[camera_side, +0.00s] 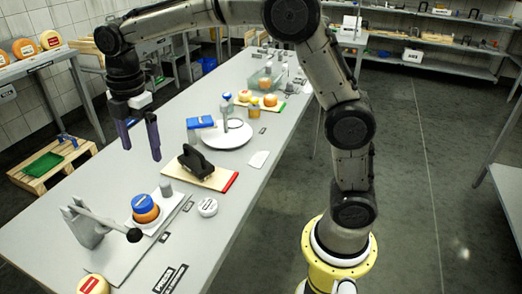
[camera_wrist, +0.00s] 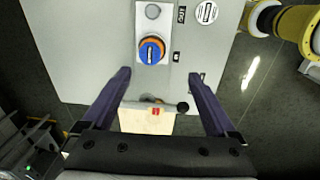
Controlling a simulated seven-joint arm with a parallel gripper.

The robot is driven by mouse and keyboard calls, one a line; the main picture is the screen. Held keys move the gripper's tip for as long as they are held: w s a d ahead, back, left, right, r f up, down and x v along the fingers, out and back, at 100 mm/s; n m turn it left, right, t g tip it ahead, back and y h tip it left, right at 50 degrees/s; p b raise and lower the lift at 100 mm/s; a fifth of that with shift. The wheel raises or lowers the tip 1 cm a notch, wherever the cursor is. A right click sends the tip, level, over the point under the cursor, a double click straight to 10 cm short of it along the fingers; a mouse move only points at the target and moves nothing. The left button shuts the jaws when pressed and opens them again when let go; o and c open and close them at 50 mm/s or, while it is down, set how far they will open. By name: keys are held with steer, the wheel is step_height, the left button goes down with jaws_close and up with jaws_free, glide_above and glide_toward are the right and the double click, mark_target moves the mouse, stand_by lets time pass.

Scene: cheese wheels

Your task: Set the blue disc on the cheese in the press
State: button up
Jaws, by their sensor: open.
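The blue disc (camera_side: 142,202) lies on top of the orange cheese (camera_side: 147,215), which sits on the white base of the press at the near left of the table. In the wrist view the blue disc (camera_wrist: 151,53) covers most of the cheese (camera_wrist: 153,39), with an orange rim showing beside it. The press has a grey bracket (camera_side: 90,228) and a lever ending in a black knob (camera_side: 134,235). My gripper (camera_side: 141,154) is open and empty, above and apart from the disc. Its spread fingers also show in the wrist view (camera_wrist: 160,75).
A grey cylinder (camera_side: 166,190) stands behind the cheese. A white round piece (camera_side: 207,207) lies to the right. A board with a black handled tool (camera_side: 194,162) and a white round plate (camera_side: 240,137) stand farther back. A cheese wheel (camera_side: 93,285) is at the near edge.

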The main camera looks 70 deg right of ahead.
steer(key=s+d+r+m+t, duration=0.1)
steer(key=s+d+r+m, duration=0.2)
steer(key=s, duration=0.4)
steer(key=s+d+r+m+t, duration=0.2)
steer(key=s+m, duration=0.4)
steer(key=s, duration=0.1)
steer(key=s+d+f+m+t, duration=0.1)
steer(key=s+f+m, duration=0.1)
steer(key=s+m, duration=0.2)
steer(key=s+d+f+m, duration=0.2)
steer(key=s+f+m, duration=0.1)
steer(key=s, duration=0.6)
steer(key=shift+s+f+m+t, duration=0.15)
steer(key=shift+m+t, duration=0.25)
steer(key=shift+m, duration=0.4)
